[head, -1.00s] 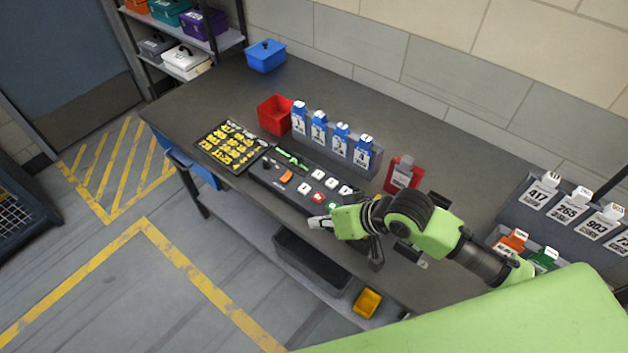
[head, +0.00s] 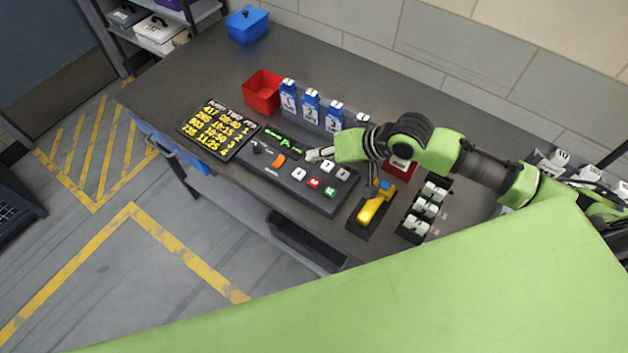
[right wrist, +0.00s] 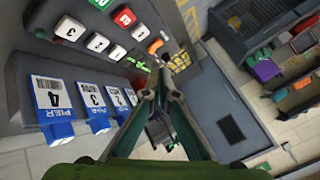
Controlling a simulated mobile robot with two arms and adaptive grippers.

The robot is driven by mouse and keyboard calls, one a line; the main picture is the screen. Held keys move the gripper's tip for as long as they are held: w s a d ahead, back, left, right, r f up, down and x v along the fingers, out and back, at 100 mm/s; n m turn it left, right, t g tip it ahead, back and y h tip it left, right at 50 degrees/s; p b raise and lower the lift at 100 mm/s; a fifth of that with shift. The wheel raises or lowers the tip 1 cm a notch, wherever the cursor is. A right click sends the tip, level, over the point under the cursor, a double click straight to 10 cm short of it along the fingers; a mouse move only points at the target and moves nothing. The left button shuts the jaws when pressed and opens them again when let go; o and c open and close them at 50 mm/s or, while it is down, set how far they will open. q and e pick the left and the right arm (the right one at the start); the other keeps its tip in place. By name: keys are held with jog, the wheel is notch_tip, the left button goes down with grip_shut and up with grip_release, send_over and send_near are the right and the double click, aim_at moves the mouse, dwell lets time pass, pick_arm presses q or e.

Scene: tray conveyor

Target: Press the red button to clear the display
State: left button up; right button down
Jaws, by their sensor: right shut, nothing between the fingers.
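The red button (head: 314,182) sits in the front row of the dark control panel (head: 318,201), between a white button (head: 298,173) and a green button (head: 330,192). It also shows near the top of the right wrist view (right wrist: 124,17). The display (head: 219,129) left of the panel shows several lines of yellow text. My right gripper (head: 312,155) is shut and empty, above the back part of the panel. Its fingertips are apart from the red button, behind it. Its shut fingers fill the middle of the right wrist view (right wrist: 164,78). My left gripper is not in view.
Blue numbered holders (head: 311,106) stand behind the panel, with a red bin (head: 262,91) to their left. An orange switch (head: 279,160) is on the panel. A yellow handheld device (head: 374,204) and a black rack (head: 425,210) lie to the right.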

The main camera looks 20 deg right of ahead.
jog(key=b, duration=0.7)
send_over(309, 180)
jog(key=s+d, duration=0.2)
jog(key=f, duration=0.6)
jog(key=shift+w+a+f, duration=0.1)
jog(key=shift+w+f, duration=0.1)
jog(key=shift+w, duration=0.05)
jog(key=shift+f+b, duration=0.55)
jog(key=shift+f, duration=0.55)
jog(key=shift+f, duration=0.35)
jog(key=shift+f, duration=0.6)
jog(key=shift+r, duration=0.1)
jog(key=shift+r+p, duration=0.85)
jog(key=shift+p, duration=0.4)
